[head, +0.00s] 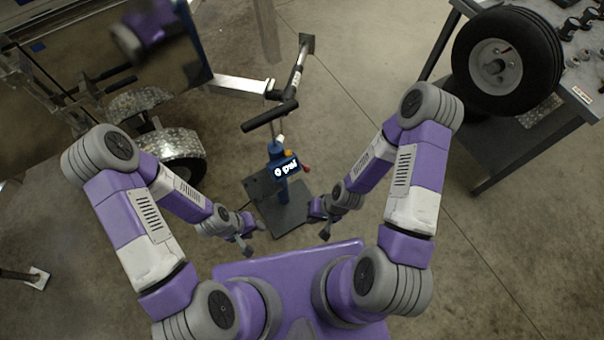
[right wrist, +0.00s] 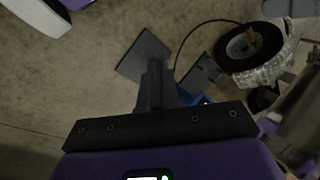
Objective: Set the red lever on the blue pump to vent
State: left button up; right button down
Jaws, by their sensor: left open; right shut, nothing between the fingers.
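The blue pump (head: 278,152) stands upright on a dark base plate (head: 284,218) in the middle of the head view, with a lit display on top. The red lever (head: 306,169) sticks out from its right side. My left gripper (head: 249,243) is open and empty, in front of the pump to its left. My right gripper (head: 324,233) is shut and empty, in front of the pump to its right, apart from the lever. In the right wrist view a bit of blue (right wrist: 190,98), likely the pump, shows beside the fingers; the lever cannot be made out there.
A black T-handle (head: 270,116) rises above the pump. A trailer with a wheel (head: 180,157) and silver fender stands at left, its metal drawbar (head: 240,86) reaching towards the pump. A workbench (head: 530,135) with a large tyre (head: 508,62) stands at right. Floor between is clear.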

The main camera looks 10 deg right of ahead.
jog(key=w+d+f+m+t+y+b, duration=0.3)
jog(key=w+f+m, duration=0.1)
jog(key=w+f, duration=0.35)
jog(key=w+d+f+m+t+h+b, duration=0.1)
jog(key=w+d+t, duration=0.1)
jog(key=d, duration=0.3)
jog(key=w+d+f+m+t+b, duration=0.1)
jog(key=w+d+m+t, duration=0.15)
jog(key=d, duration=0.35)
jog(key=w+a+r+b+x, duration=0.1)
jog(key=r+b+x, duration=0.1)
jog(key=x, duration=1)
jog(key=shift+w+a+n+b, duration=0.2)
jog(key=shift+w+n+b, duration=0.15)
jog(key=shift+n+b, duration=0.15)
